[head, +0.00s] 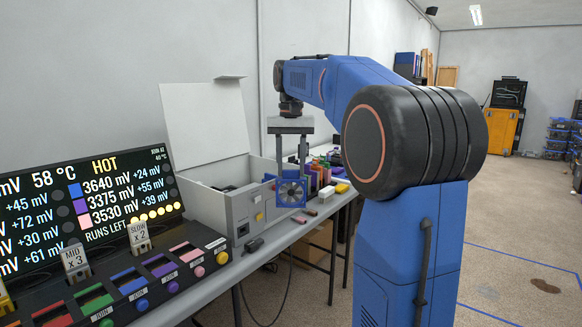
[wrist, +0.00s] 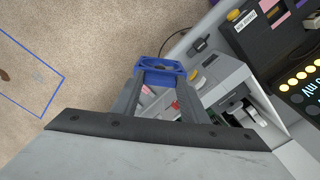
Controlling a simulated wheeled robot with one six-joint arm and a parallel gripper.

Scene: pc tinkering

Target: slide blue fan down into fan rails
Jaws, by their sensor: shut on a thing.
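A blue square fan (head: 291,193) hangs upright in my gripper (head: 292,168), in front of the near right corner of an open grey case (head: 245,205). My gripper points down and is shut on the fan. In the wrist view the blue fan (wrist: 162,70) sits between the two finger tips, beside the case (wrist: 228,90) and over its outer side, with floor beyond. The case's white lid (head: 205,120) stands raised at the back. The fan rails cannot be made out in either view.
A console with a display (head: 85,195) and coloured modules stands left of the case on the grey table (head: 262,240). Several coloured parts (head: 325,175) lie behind the fan. The floor right of the table is open.

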